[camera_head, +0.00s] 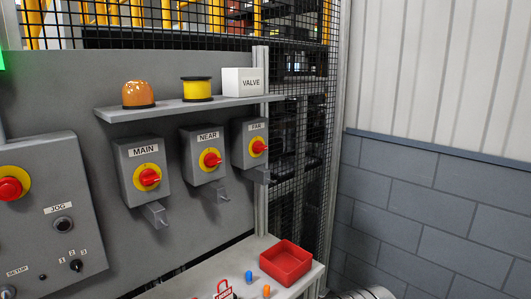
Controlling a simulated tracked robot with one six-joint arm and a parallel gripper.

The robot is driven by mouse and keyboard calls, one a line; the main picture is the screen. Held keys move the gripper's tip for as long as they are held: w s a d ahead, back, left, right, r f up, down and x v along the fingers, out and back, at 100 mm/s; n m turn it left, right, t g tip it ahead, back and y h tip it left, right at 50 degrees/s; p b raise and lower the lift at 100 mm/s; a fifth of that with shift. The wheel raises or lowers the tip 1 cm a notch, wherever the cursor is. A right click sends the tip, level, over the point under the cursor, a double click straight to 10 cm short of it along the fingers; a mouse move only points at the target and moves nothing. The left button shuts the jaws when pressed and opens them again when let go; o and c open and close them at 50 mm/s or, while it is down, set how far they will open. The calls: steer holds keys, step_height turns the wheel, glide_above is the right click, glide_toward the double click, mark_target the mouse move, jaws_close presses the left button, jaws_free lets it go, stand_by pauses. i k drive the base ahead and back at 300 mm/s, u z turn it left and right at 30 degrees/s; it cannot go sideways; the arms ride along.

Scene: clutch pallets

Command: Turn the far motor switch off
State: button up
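The far motor switch (241,137) is a grey box labelled FAR, mounted on the grey panel at the right end of a row of three. Its red rotary knob (259,147) sits on a yellow disc; its exact setting is too small to read. The NEAR switch box (197,149) is to its left and the MAIN switch box (135,155) further left, each with a red knob on yellow. A grey bracket (258,175) sticks out below the far switch. My gripper is not in view.
A shelf (130,114) above the switches holds an amber beacon (138,93), a yellow spool (197,88) and a white VALVE box (243,82). Below is a bench with a red tray (309,262) and small parts. A control box (100,245) stands left; mesh fence and wall are right.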

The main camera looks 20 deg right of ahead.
mark_target(258, 146)
steer(key=u, duration=0.3)
steer(key=k, duration=0.7)
steer(key=u, duration=0.55)
steer(key=k, duration=0.6)
steer(key=z, duration=0.3)
steer(key=i, duration=0.65)
steer(key=z, duration=0.55)
steer(key=i, duration=0.8)
steer(key=u, duration=0.45)
steer(key=i, duration=0.65)
steer(key=u, duration=0.25)
